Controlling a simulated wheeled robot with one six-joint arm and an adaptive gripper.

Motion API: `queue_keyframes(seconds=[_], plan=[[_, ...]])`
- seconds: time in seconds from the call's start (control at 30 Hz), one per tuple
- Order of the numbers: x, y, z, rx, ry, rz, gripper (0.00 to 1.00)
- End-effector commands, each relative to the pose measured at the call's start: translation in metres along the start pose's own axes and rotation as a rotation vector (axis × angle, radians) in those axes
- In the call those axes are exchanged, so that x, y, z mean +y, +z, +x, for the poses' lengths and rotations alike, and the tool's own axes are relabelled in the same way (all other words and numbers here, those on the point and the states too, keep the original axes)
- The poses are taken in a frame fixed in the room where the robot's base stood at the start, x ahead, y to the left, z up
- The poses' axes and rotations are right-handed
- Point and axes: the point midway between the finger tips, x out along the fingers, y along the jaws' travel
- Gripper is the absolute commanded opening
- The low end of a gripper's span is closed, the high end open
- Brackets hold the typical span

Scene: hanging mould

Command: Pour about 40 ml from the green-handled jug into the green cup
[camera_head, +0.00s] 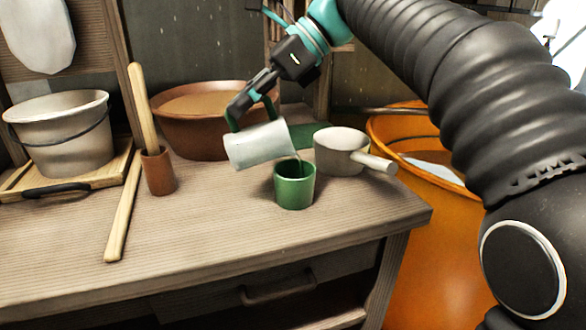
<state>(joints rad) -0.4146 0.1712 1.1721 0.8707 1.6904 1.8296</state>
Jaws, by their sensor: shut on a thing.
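The white jug (257,146) with a green handle (234,118) is held in the air, tilted far over to the right. Its lip is just above the green cup (294,188). My gripper (247,100) is shut on the green handle, above and left of the cup. A thin dark stream seems to run from the jug's lip into the cup. The green cup stands upright on the wooden table (215,235). Its inside is dark, and I cannot tell the liquid level in it or in the jug.
A white pan (338,150) with a handle stands just right of the cup. A brown basin (190,140) is behind the jug. A pestle in a brown holder (158,172), a loose stick (123,212) and a white bucket (62,135) are left. An orange tub (425,240) stands right of the table.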

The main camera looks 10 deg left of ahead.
Motion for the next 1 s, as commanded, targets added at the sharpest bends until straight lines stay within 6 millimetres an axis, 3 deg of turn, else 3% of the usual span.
queue_keyframes(seconds=[1.0], plan=[[0.0013, 0.0061, 0.0089, -0.054, 0.003, -0.001, 0.00]])
